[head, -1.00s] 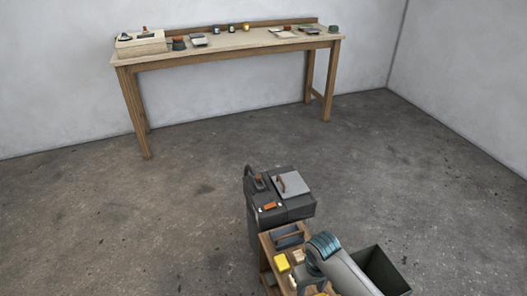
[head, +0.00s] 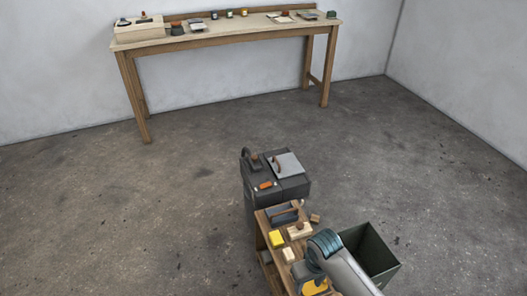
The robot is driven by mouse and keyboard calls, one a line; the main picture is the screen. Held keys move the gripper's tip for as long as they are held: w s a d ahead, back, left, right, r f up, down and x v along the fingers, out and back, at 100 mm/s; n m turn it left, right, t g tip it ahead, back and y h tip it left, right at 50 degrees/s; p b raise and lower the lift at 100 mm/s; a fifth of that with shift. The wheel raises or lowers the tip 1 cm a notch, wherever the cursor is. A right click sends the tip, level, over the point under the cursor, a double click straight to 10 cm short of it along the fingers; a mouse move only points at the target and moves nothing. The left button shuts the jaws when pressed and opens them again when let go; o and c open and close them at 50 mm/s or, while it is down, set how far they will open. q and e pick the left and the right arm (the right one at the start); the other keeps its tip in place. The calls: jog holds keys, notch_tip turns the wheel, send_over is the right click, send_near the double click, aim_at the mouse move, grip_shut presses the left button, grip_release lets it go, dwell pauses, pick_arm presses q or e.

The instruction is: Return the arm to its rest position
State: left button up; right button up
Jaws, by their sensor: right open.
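My right arm (head: 350,272) comes in from the bottom right, a grey link with a teal-ringed joint (head: 325,243). My right gripper (head: 311,274) points down over the near end of a small wooden cart (head: 262,237). Its fingers are mostly hidden by the arm's end, and nothing is seen held in it. A yellow and dark thing (head: 316,288) shows just below it; I cannot tell whether they touch. My left gripper is not in view.
On the cart lie a yellow block (head: 277,239), pale blocks (head: 299,231) and a dark tray (head: 284,214). A dark cabinet (head: 262,190) stands behind it, a dark open bin (head: 371,255) to its right. A workbench (head: 225,38) stands against the wall. Floor between is clear.

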jog(key=s+d+r+m+t, duration=0.1)
jog(key=s+d+r, duration=0.2)
jog(key=s, duration=0.4)
jog(key=s+d+r+t, duration=0.1)
jog(key=s+d+r, duration=0.2)
jog(key=s, duration=0.5)
jog(key=s+d+r+m+t, duration=0.1)
jog(key=s+d+r, duration=0.2)
jog(key=s, duration=0.4)
jog(key=w+a+f+t, duration=0.1)
jog(key=w+a+f, duration=0.15)
jog(key=f, duration=0.85)
jog(key=w+a+f+t, duration=0.1)
jog(key=w+f, duration=0.3)
jog(key=f, duration=0.6)
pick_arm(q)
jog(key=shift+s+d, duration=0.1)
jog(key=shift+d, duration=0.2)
pick_arm(e)
jog(key=s+a+f+t, duration=0.1)
jog(key=s+f, duration=0.1)
jog(key=f, duration=0.5)
jog(key=s+a+f+y, duration=0.1)
jog(key=s+f, duration=0.2)
jog(key=f, duration=0.5)
jog(key=shift+a+n+t, duration=0.15)
jog(key=shift+n+t, duration=0.15)
jog(key=shift+t, duration=0.1)
